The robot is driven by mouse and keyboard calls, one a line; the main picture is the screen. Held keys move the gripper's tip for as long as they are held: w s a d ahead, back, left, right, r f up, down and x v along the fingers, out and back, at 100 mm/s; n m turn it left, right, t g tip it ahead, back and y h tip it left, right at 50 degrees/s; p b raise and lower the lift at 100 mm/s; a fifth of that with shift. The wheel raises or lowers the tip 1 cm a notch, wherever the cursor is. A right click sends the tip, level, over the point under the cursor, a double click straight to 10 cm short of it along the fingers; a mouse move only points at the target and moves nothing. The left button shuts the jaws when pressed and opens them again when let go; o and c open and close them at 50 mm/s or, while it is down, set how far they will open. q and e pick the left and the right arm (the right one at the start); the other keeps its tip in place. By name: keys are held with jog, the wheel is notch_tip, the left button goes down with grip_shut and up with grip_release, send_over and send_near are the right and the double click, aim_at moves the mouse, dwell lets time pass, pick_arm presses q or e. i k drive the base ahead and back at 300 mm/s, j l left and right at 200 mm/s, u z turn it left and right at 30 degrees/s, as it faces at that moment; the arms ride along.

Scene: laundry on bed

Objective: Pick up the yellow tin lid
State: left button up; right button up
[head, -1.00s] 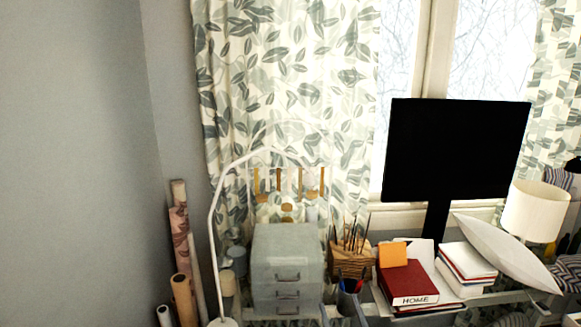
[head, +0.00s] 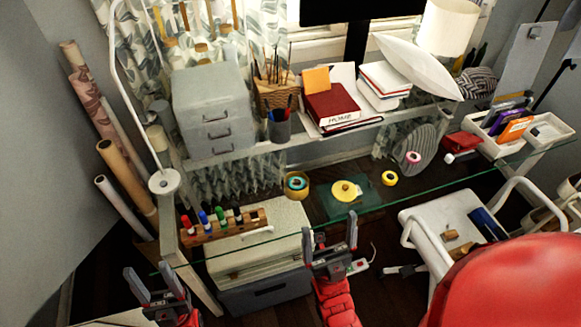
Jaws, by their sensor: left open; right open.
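The yellow tin lid (head: 345,190), round with a small knob on top, lies on a dark green mat (head: 362,206) on the glass desk. An open yellow tin (head: 296,186) with something teal inside stands to its left. My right gripper (head: 330,226) is open and empty at the front edge of the desk, nearer to me than the lid and a little left of it. My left gripper (head: 151,272) is open and empty at the lower left, far from the lid.
A wooden rack of colored markers (head: 222,229) is on the desk's left. A yellow tape roll (head: 389,178) and a pink one (head: 412,158) lie right of the lid. A raised shelf (head: 345,130) runs behind. A white chair (head: 445,222) stands front right.

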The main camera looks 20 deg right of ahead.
aim_at(343, 191)
jog(key=z, duration=0.95)
